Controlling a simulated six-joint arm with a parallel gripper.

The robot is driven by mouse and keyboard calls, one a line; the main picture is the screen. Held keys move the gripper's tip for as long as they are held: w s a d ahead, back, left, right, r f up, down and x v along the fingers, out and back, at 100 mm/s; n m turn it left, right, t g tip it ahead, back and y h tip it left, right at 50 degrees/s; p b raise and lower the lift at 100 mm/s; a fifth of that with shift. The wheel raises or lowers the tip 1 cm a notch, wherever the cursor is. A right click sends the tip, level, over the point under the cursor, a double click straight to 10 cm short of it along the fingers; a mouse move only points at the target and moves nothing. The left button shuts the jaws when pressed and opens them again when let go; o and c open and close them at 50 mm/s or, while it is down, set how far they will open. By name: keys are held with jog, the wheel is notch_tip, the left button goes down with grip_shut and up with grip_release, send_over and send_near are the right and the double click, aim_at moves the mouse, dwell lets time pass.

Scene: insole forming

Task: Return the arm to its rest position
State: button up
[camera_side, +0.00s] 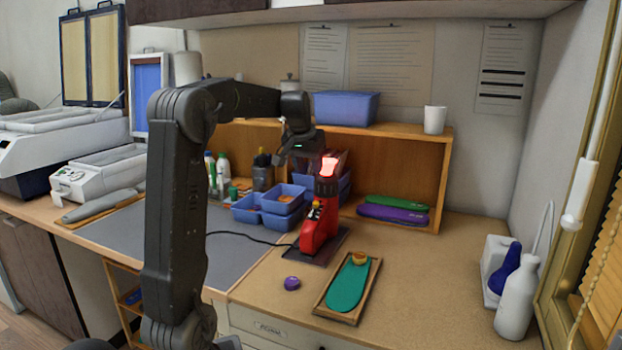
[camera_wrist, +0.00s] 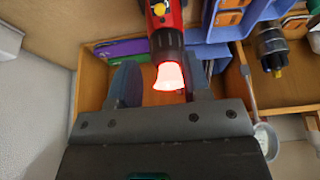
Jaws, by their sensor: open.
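My gripper (camera_side: 300,148) hangs over the workbench, at about the height of the top of a red heat tool (camera_side: 318,225). In the wrist view my gripper (camera_wrist: 160,84) has its two fingers apart with nothing held between them. The heat tool's glowing nozzle (camera_wrist: 168,76) shows in the gap between the fingers in that view. How far the nozzle is from the fingers is hard to tell. A green insole (camera_side: 347,287) lies in a wooden tray (camera_side: 322,309) at the front of the bench.
A shelf (camera_side: 440,170) stands behind, with a blue bin (camera_side: 346,107) and a white cup (camera_side: 435,120) on top. Blue bins (camera_side: 247,209) sit left of the heat tool. A purple knob (camera_side: 291,283) lies by the tray. The grey mat (camera_side: 150,245) has free room.

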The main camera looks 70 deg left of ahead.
jog(key=shift+s+d+r, duration=0.15)
jog(key=shift+s+r, duration=0.05)
jog(key=shift+r, duration=0.35)
jog(key=s+d+m+t+h, duration=0.1)
jog(key=d+m, duration=0.3)
jog(key=d, duration=1.7)
jog(key=s+d+f+m+h, duration=0.1)
jog(key=s+d+f+m, duration=0.1)
jog(key=s+d, duration=0.4)
jog(key=s+d+f+m+t+h, duration=0.1)
jog(key=s+d+f+m, duration=0.2)
jog(key=d, duration=0.6)
jog(key=s+f, duration=0.2)
jog(key=s, duration=0.1)
jog(key=shift+d, duration=0.4)
